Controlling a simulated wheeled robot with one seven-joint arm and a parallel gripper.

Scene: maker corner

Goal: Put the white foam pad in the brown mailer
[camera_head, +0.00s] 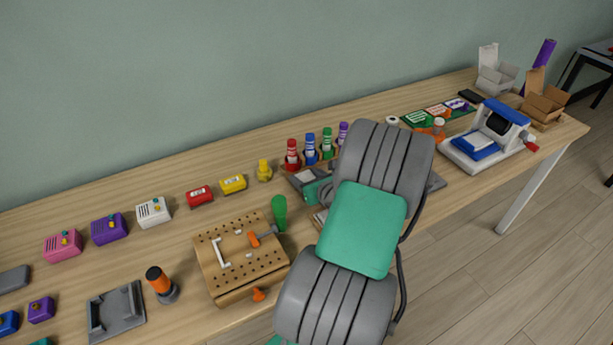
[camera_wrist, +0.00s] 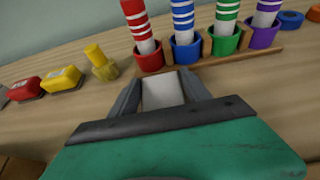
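The white foam pad (camera_wrist: 162,89) sits between the two grey fingers of my gripper (camera_wrist: 161,88) in the wrist view, and both fingers appear to press its sides. In the head view my gripper (camera_head: 304,177) is low over the table just in front of the marker rack, partly covered by my arm. I cannot tell whether the pad touches the table. An open brown box (camera_head: 546,104), which seems to be the brown mailer, stands at the far right end of the table, with its flaps up.
A rack of red, blue, green and purple markers (camera_head: 310,151) stands just behind my gripper. A blue-and-white press (camera_head: 492,137) stands before the brown box. An open white box (camera_head: 496,78) is behind it. A pegboard block (camera_head: 240,256) lies left of my arm.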

